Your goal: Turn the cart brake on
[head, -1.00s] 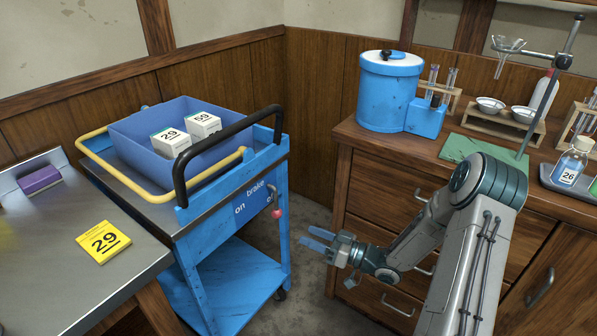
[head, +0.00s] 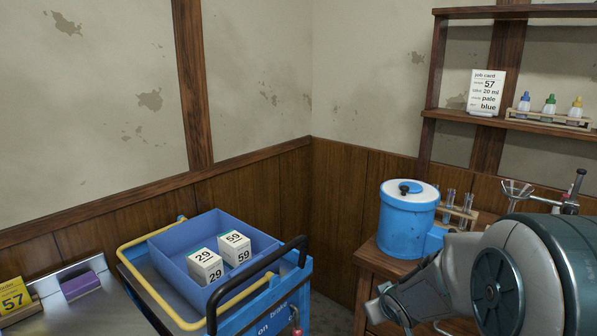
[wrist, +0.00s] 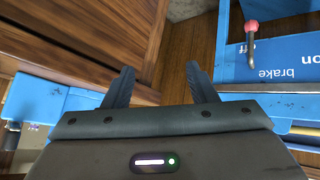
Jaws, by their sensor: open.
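The blue cart (head: 305,285) stands left of centre in the head view, its brake panel cut by the bottom edge. The brake lever (head: 296,318) has a red knob low on that panel. In the wrist view the panel (wrist: 290,50) is upside down at the upper right, with "brake", "on" and "off" on it. The lever with its red knob (wrist: 251,26) lies at the "off" word. My gripper (wrist: 158,76) is open and empty, its fingers left of the lever and apart from it. The gripper is not visible in the head view.
A blue tub (head: 222,285) with white numbered boxes (head: 205,266) sits on the cart inside a yellow rail. A black handle (head: 257,285) rises at the cart's near end. The wooden bench (head: 372,262) with a blue tank (head: 408,212) stands to the right, with a gap between.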

